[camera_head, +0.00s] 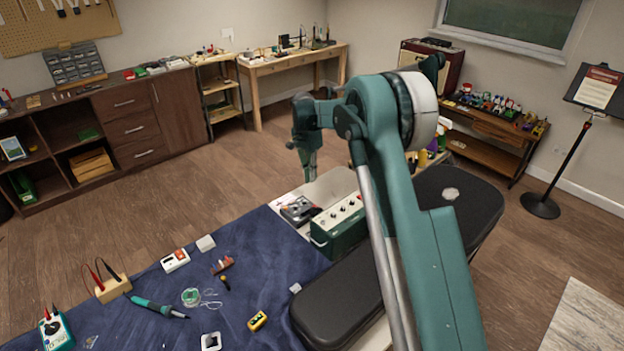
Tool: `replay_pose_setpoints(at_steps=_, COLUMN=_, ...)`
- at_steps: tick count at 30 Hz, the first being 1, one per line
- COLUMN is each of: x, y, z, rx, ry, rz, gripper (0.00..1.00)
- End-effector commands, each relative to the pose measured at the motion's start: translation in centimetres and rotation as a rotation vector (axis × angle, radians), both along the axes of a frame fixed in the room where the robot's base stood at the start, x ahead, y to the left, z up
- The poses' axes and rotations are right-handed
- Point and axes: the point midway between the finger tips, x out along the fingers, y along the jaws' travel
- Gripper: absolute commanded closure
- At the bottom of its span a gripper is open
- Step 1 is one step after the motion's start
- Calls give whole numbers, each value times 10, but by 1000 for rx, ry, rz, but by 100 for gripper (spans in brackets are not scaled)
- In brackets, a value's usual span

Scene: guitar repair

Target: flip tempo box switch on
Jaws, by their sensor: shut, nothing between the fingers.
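A green box with a pale top panel and several small knobs (338,224) sits at the far end of the workbench, partly behind my arm. It may be the tempo box, but I cannot read a label, and its switch is too small to make out. My gripper (309,174) points down, shut and empty, and appears beyond and slightly left of the green box in the picture. I see no contact with it. A dark grey device (298,210) lies just left of the green box.
A blue mat (235,275) holds a white-and-red device (175,260), a soldering iron (155,306), a yellow gadget (257,321) and a meter (54,331). A long black padded case (345,295) lies beneath my arm. Wooden floor is open beyond the bench.

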Motion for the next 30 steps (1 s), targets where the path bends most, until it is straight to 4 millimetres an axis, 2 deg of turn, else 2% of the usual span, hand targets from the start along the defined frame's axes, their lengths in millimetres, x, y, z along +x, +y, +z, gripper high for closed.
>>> replay_pose_setpoints(at_steps=21, x=-11, y=-11, z=-101, rx=0, ry=0, rz=0, gripper=100)
replay_pose_setpoints(at_steps=30, x=-14, y=-14, z=-122, rx=0, ry=0, rz=0, gripper=100)
